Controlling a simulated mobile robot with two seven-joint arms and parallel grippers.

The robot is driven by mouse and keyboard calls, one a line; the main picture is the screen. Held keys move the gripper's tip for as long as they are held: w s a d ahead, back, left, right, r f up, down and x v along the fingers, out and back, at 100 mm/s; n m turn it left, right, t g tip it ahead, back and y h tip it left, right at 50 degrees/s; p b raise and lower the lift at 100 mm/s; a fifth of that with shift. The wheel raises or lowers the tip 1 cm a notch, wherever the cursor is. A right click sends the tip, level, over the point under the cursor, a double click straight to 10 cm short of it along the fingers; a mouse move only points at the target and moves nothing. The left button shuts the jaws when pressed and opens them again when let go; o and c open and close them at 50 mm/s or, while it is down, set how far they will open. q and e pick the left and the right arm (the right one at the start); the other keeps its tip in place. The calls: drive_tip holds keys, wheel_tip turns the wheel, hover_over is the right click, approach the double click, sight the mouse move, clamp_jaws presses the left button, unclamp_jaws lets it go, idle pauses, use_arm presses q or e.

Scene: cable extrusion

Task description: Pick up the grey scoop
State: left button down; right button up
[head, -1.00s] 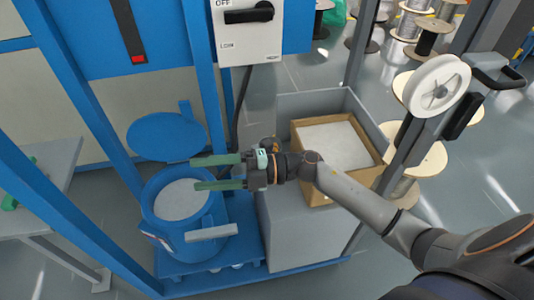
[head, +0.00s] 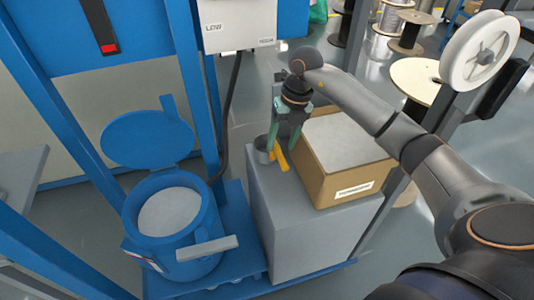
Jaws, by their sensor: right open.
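The grey scoop (head: 263,149) sits on the grey cabinet top in the head view, left of the cardboard box. Its cup is grey, and a yellow handle (head: 281,160) beside it seems to belong to it. My right gripper (head: 284,145) points down over the scoop, with its green fingers apart near the handle. Part of the scoop is hidden behind the fingers, and I cannot tell whether they touch it. My left gripper is not in view.
An open cardboard box (head: 343,148) of pale material stands right of the scoop on the cabinet (head: 305,232). A blue hopper (head: 170,222) with its lid raised stands to the left. A blue post (head: 200,100) rises behind.

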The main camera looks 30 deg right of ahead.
sight(279, 149)
drive_tip(key=shift+a+f, duration=0.25)
drive_tip(key=shift+f, duration=0.7)
drive_tip(key=shift+a+f+b, duration=0.2)
drive_tip(key=shift+f, duration=0.35)
drive_tip(key=shift+a+f+b, duration=0.2)
drive_tip(key=shift+f, duration=0.3)
drive_tip(key=shift+w+a+f, duration=0.1)
drive_tip(key=shift+a+f, duration=0.1)
drive_tip(key=shift+f, duration=1.05)
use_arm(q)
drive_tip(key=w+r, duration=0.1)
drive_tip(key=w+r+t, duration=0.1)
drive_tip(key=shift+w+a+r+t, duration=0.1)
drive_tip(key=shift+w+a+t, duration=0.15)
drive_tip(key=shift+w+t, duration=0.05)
use_arm(e)
clamp_jaws()
drive_tip(key=shift+r, duration=0.1)
